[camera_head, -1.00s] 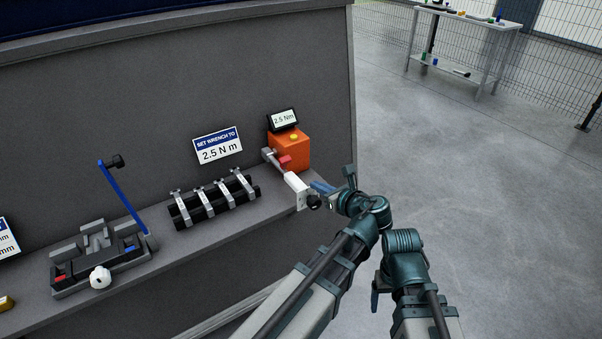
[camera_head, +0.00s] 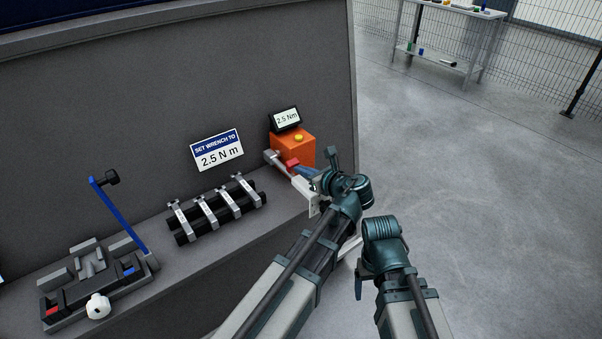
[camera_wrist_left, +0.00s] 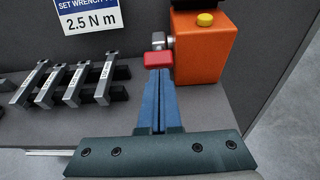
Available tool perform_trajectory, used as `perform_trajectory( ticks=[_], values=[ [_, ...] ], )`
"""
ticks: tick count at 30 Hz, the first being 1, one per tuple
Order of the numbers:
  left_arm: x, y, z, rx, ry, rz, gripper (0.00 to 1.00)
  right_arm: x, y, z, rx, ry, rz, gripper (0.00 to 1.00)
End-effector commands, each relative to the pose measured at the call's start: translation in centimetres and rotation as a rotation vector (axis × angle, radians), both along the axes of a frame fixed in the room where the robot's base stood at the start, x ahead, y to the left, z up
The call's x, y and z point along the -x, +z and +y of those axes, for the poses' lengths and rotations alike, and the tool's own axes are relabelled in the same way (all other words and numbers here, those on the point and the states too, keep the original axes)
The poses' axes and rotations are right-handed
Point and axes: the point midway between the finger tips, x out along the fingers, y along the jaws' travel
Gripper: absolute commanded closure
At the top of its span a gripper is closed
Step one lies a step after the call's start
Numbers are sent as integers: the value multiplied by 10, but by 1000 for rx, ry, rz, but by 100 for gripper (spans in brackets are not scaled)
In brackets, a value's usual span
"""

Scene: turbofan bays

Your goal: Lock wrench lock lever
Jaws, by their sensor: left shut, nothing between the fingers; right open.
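The wrench runs from the orange tester box (camera_head: 293,150) toward the shelf's front right. Its grey head (camera_head: 272,157) meets the box and its pale handle (camera_head: 304,188) is partly hidden by my left arm. The red lock lever (camera_head: 291,162) sits on the wrench beside the box; it also shows in the left wrist view (camera_wrist_left: 151,59). My left gripper (camera_head: 300,168) is shut and empty, its blue fingertips (camera_wrist_left: 158,72) at the lever's near edge; I cannot tell whether they touch it.
The box's display (camera_head: 287,119) reads 2.5 Nm, matching the sign (camera_head: 217,150). A rack of black bars with silver clips (camera_head: 215,209) and a fixture with a blue arm (camera_head: 95,280) stand to the left. Open floor lies right.

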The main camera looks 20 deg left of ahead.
Motion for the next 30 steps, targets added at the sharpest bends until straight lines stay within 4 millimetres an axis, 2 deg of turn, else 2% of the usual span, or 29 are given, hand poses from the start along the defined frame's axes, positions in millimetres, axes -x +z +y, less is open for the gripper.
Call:
perform_trajectory(
  ticks=[11,16,30],
  values=[
    [0,1,0,3,0,2,100,0,2,0,0,0,0,21],
    [-2,7,2,33,1,25,100,0,15,0,0,0,0,21],
    [-5,10,6,95,2,75,100,0,35,0,0,0,0,21]
  ],
)
